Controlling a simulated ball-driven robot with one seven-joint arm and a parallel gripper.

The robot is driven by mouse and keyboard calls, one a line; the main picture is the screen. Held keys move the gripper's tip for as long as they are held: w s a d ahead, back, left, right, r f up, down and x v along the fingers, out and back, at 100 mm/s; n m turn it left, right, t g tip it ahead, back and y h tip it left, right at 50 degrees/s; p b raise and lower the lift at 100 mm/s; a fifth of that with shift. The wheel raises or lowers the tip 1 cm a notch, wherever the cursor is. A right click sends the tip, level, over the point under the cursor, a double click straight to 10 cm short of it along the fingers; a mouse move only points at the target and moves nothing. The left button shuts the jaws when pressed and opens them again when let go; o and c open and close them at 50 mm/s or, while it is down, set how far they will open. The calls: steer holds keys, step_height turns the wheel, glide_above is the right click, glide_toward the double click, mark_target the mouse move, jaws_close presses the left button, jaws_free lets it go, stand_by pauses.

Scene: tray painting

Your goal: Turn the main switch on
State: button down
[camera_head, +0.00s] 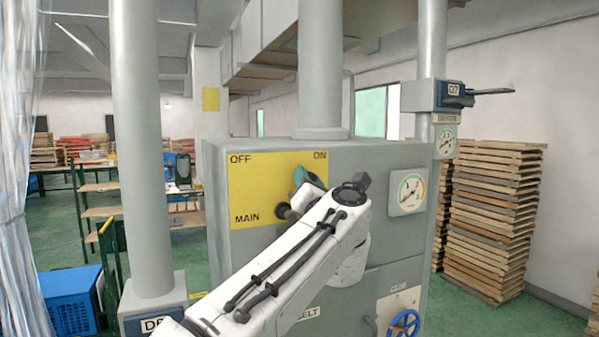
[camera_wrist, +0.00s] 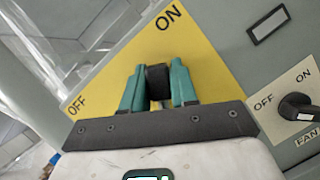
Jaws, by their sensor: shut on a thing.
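The main switch plate (camera_head: 250,190) is yellow, on the front of a grey cabinet, with OFF at its upper left, ON at its upper right and MAIN at its lower left. My gripper (camera_wrist: 158,85) is at this plate, its two teal fingers shut on the black switch handle (camera_wrist: 157,78), one finger on each side. In the head view one teal finger (camera_head: 310,178) shows below the word ON, and my white arm hides much of the plate's lower right. The handle's exact angle cannot be told.
A gauge (camera_head: 408,192) sits right of the plate. A blue valve wheel (camera_head: 404,324) is low on the cabinet. A FAN switch (camera_wrist: 298,107) lies right of my gripper in the wrist view. Grey columns (camera_head: 146,150) and stacked wooden trays (camera_head: 492,220) flank the cabinet.

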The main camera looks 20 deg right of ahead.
steer(key=shift+d+f+m+g+h+p, duration=0.3)
steer(key=shift+d+f+m, duration=0.1)
steer(key=shift+m, duration=0.6)
steer(key=shift+d+f+m+g+h+p, duration=0.3)
steer(key=shift+d+m, duration=0.1)
steer(key=shift+m, duration=0.6)
steer(key=shift+f, duration=0.1)
steer(key=c, duration=1)
jaws_free()
steer(key=shift+o, duration=0.2)
